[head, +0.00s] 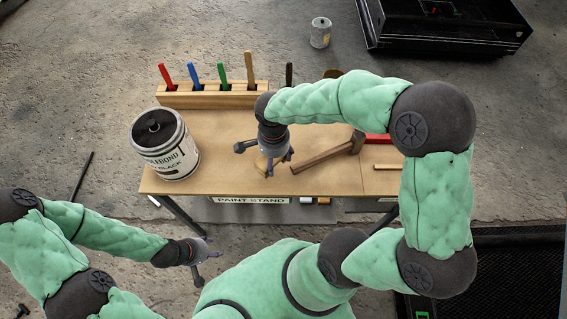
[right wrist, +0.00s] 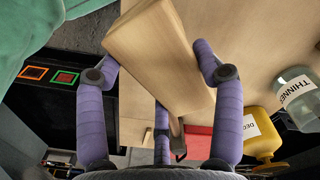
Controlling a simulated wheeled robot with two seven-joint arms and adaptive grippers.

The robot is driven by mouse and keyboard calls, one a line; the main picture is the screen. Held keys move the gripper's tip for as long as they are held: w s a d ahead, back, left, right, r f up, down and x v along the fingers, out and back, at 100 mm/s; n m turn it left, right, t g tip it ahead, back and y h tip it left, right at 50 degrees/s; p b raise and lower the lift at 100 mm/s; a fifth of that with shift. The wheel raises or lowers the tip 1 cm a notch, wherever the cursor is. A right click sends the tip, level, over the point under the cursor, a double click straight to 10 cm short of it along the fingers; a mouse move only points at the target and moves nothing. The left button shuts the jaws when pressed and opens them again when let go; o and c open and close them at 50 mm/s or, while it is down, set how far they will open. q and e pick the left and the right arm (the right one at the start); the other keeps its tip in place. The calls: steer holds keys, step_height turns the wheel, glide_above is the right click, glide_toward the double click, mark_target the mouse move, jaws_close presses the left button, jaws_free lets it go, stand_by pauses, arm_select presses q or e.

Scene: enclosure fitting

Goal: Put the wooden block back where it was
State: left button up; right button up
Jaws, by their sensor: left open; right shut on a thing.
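The wooden block (head: 262,164) is pale wood and shows partly below my right gripper (head: 264,156) in the head view, over the front part of the table. In the right wrist view the block (right wrist: 158,52) is large and close, between the purple fingers of the right gripper (right wrist: 158,72), which is shut on it. Whether the block touches the tabletop I cannot tell. My left gripper (head: 207,258) is open and empty, in front of the table at the lower left.
The paint table (head: 215,135) carries a large paint can (head: 165,145) at left, a wooden rack (head: 212,97) with coloured handles at the back, and a hammer (head: 325,153) just right of my right gripper. A thinner jar (right wrist: 297,95) and yellow bottle (right wrist: 262,135) show in the wrist view.

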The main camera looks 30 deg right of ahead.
steer(key=b, duration=0.2)
glide_above(283, 167)
steer(key=f, duration=0.5)
steer(key=shift+s+a+f, duration=0.1)
steer(key=shift+a, duration=0.15)
steer(key=shift+d+f+b, duration=0.2)
steer(key=shift+f+b, duration=0.75)
steer(key=shift+f, duration=0.8)
steer(key=shift+f, duration=0.15)
steer(key=o, duration=1.3)
steer(key=shift+r, duration=0.45)
step_height(283, 167, up, 11)
steer(key=p, duration=0.5)
steer(key=shift+r, duration=0.2)
